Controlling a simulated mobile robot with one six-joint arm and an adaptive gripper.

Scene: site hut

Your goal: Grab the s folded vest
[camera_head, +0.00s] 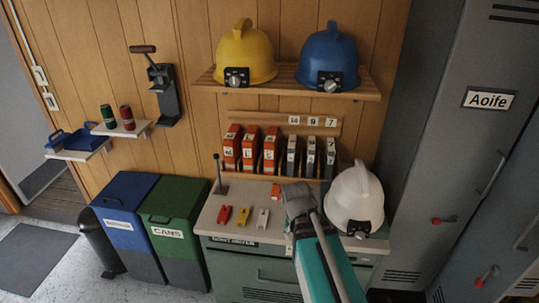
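Three orange upright folded items with white labels stand side by side on the back of the counter: a left one (232,147), a middle one (250,148) and a right one (271,151). They look like the folded vests. The letters on their labels are too small to read surely, so I cannot tell which is the s vest. My gripper (293,190) is over the counter, in front of and below the row, apart from the orange items. Its fingers are seen from behind and I cannot tell whether they are open.
Grey labelled items (311,157) stand right of the orange ones, under number tags (313,121). A white helmet (355,196) sits close right of my gripper. Small red, yellow and white items (243,216) lie on the counter (212,218). A shelf (290,86) with yellow and blue helmets overhangs the row.

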